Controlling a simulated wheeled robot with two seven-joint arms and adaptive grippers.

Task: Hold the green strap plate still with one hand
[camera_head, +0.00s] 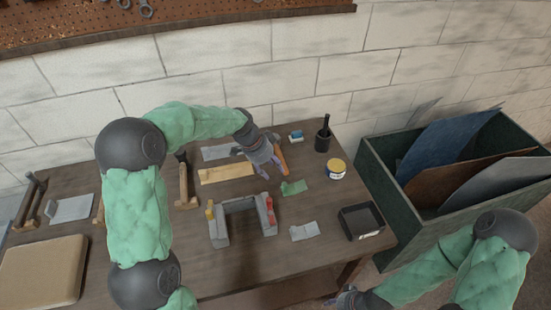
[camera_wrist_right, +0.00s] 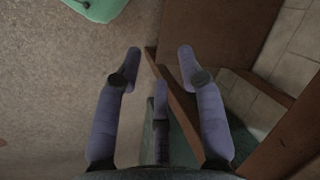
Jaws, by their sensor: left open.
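The green strap plate (camera_head: 294,187) lies flat on the bench, just right of a grey U-shaped frame (camera_head: 240,204). My left gripper (camera_head: 272,160) is open above the back of the bench, behind the plate and slightly to its left, not touching it. An orange piece (camera_head: 282,158) shows at its fingers; I cannot tell whether it lies behind them. My right gripper (camera_head: 345,297) is low at the front, off the bench edge. In the right wrist view its fingers (camera_wrist_right: 158,75) are spread with nothing between them.
A yellow-lidded tin (camera_head: 336,168), a black cup with a tool (camera_head: 322,140) and a black tray (camera_head: 361,221) stand on the right of the bench. A light metal plate (camera_head: 304,231) lies in front. A green crate (camera_head: 382,185) of panels stands at the right.

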